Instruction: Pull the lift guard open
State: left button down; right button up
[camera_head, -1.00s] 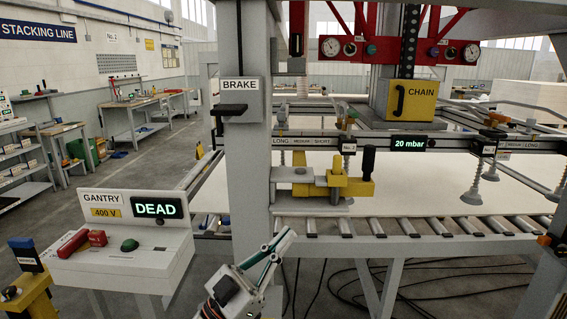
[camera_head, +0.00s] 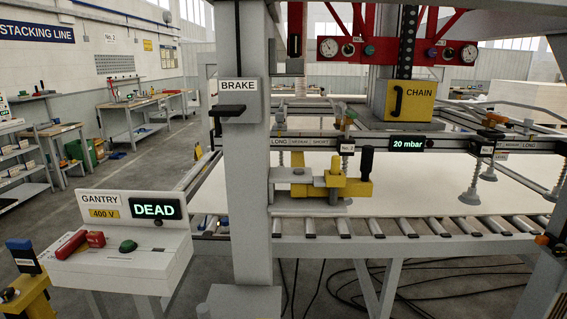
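A yellow box-shaped cover (camera_head: 420,110) labelled CHAIN, with a black vertical handle (camera_head: 397,101) on its front left, sits behind the gantry beam at the right of centre. It is the only cover with a pull handle that I see, and it looks closed. No label names it as the lift guard. A dark chain (camera_head: 406,40) runs up above it. Neither of my grippers is in view, so nothing is seen touching the cover or its handle.
The grey post (camera_head: 243,180) with the BRAKE lever (camera_head: 230,110) stands left of centre. A yellow clamp (camera_head: 335,183), suction cups (camera_head: 470,190) and the roller conveyor (camera_head: 430,227) lie before the cover. The console (camera_head: 120,245) reads DEAD; the gauge display (camera_head: 408,144) reads 20 mbar.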

aim_at(406, 100)
jog(key=i+l, duration=0.15)
jog(key=l, duration=0.2)
jog(key=i+l+u, duration=0.1)
jog(key=l, duration=0.2)
jog(key=i+l, duration=0.15)
jog(key=l, duration=0.2)
jog(key=i+l+u, duration=0.1)
jog(key=l, duration=0.25)
